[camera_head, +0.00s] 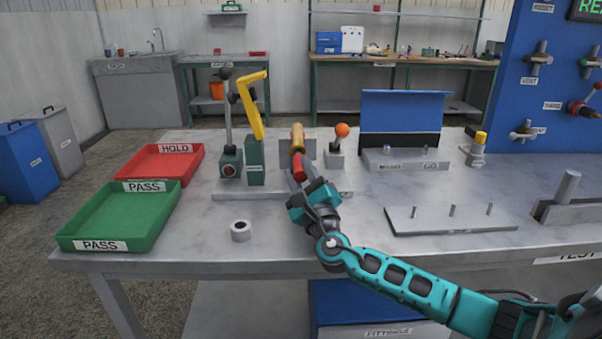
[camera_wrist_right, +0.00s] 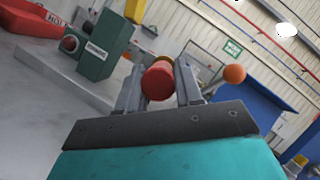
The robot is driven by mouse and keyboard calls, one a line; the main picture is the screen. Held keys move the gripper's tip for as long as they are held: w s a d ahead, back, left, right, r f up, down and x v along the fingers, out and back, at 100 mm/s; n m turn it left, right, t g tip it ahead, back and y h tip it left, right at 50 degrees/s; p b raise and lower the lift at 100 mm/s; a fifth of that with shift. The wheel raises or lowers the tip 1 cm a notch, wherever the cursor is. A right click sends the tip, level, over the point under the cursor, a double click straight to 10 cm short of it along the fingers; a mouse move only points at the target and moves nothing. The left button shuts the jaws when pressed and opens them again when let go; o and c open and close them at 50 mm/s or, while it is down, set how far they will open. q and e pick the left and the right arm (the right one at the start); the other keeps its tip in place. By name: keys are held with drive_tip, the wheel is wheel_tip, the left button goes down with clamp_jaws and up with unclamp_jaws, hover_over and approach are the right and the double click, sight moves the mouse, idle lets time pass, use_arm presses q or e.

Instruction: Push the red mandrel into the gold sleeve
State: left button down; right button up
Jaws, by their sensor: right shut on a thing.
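The red mandrel (camera_head: 299,167) is between the fingers of my right gripper (camera_head: 303,177), which is shut on it. In the right wrist view the mandrel (camera_wrist_right: 159,81) shows its round red end between the two grey fingers (camera_wrist_right: 158,88). The gold sleeve (camera_head: 297,137) is directly beyond the mandrel, in line with it, against a grey block on the fixture. In the right wrist view only a thin gold edge shows behind the mandrel. The contact between mandrel and sleeve is hard to make out. My left gripper is not in view.
A green fixture post with a yellow lever (camera_head: 251,99) stands left of the sleeve, and an orange-knobbed lever (camera_head: 342,131) stands right. A grey ring (camera_head: 240,230) lies near the front. Green (camera_head: 118,217) and red (camera_head: 160,165) trays are at left. A pegged plate (camera_head: 450,219) is at right.

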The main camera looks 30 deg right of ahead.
drive_tip(key=shift+w+d+r, duration=0.1)
drive_tip(key=shift+w+d, duration=0.15)
drive_tip(key=shift+w, duration=0.1)
idle(0.3)
drive_tip(key=shift+f, duration=0.25)
idle(0.5)
drive_tip(key=shift+d, duration=0.1)
drive_tip(key=shift+w+d, duration=0.15)
drive_tip(key=shift+w, duration=0.15)
